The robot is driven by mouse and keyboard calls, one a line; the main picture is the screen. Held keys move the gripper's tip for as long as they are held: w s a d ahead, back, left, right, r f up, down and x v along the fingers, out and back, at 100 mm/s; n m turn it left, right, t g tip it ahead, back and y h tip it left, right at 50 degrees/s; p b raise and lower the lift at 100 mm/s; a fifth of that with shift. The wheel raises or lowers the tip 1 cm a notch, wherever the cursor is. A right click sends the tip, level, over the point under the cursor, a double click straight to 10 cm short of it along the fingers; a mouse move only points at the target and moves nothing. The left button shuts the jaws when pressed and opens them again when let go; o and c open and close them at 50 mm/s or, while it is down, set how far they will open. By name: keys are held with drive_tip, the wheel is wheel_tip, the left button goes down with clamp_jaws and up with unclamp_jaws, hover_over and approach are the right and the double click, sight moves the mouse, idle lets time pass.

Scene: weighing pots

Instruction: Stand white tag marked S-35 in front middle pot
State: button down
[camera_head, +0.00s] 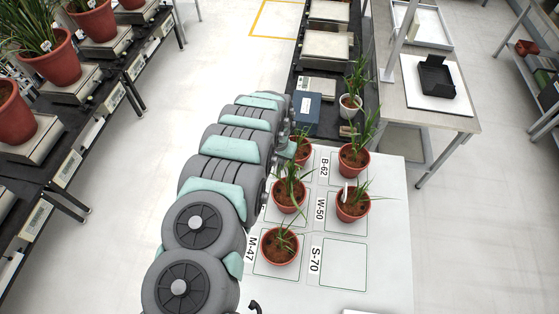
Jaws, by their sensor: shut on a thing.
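Several terracotta pots with green, grassy plants stand on a white board (388,270). One front pot (281,247) is by the M-47 label, with another pot (288,196) just behind it. A right pot (352,208) is by the W-50 label and has a small white tag (345,193) upright at its plant. Its writing is too small to read, and I cannot tell whether it is S-35. My arm reaches over the board's left side, its far end beside the back left pot (302,158). My gripper's fingers and anything between them are hidden.
The S-70 square (343,265) is empty. Another pot (354,160) stands at the back right of the board. Potted plants on scales line the left bench. A black tray (436,76) sits on the right table.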

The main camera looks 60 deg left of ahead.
sight(279, 177)
drive_tip(key=shift+w+r+p, duration=0.15)
drive_tip(key=shift+p, duration=2)
drive_tip(key=shift+s+f, duration=0.2)
drive_tip(key=shift+f, duration=1.35)
wheel_tip(279, 177, down, 6)
drive_tip(key=b, duration=0.6)
drive_tip(key=shift+f, duration=0.2)
drive_tip(key=shift+f, duration=0.15)
drive_tip(key=shift+f+b, duration=2.35)
drive_tip(key=shift+b, duration=0.05)
drive_tip(key=c, duration=2)
unclamp_jaws()
drive_tip(key=o, duration=0.6)
drive_tip(key=shift+c, duration=0.2)
